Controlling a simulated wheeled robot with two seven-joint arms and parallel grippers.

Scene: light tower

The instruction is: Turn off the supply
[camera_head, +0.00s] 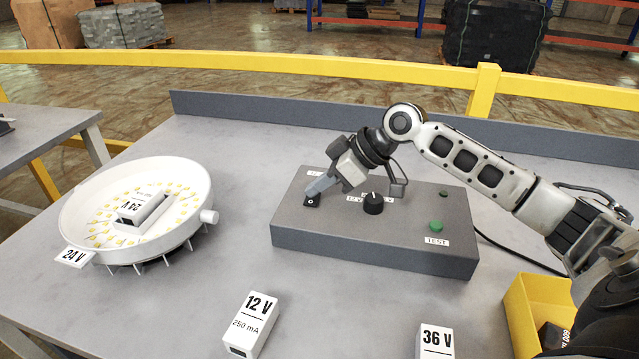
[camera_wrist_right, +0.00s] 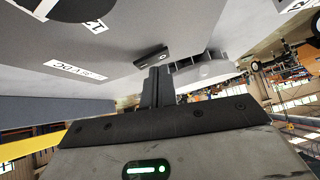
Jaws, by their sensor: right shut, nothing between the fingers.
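The supply is a grey box (camera_head: 370,250) on the table, with a black rocker switch (camera_head: 312,201) at its left, a black knob (camera_head: 373,204) in the middle and a green TEST button (camera_head: 436,226) at the right. My right gripper (camera_head: 309,194) is shut and empty, with its tips at the switch. In the right wrist view the shut fingers (camera_wrist_right: 158,75) point at the switch (camera_wrist_right: 152,56), close to its edge; I cannot tell whether they touch. The switch's "O" mark shows beside the fingertips. My left gripper is not in view.
A white round lamp (camera_head: 190,235) with a 24 V block in it stands at the left. A 12 V block (camera_head: 250,325) and a 36 V block (camera_head: 435,342) stand in front. A yellow bin (camera_head: 517,315) is at the lower right.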

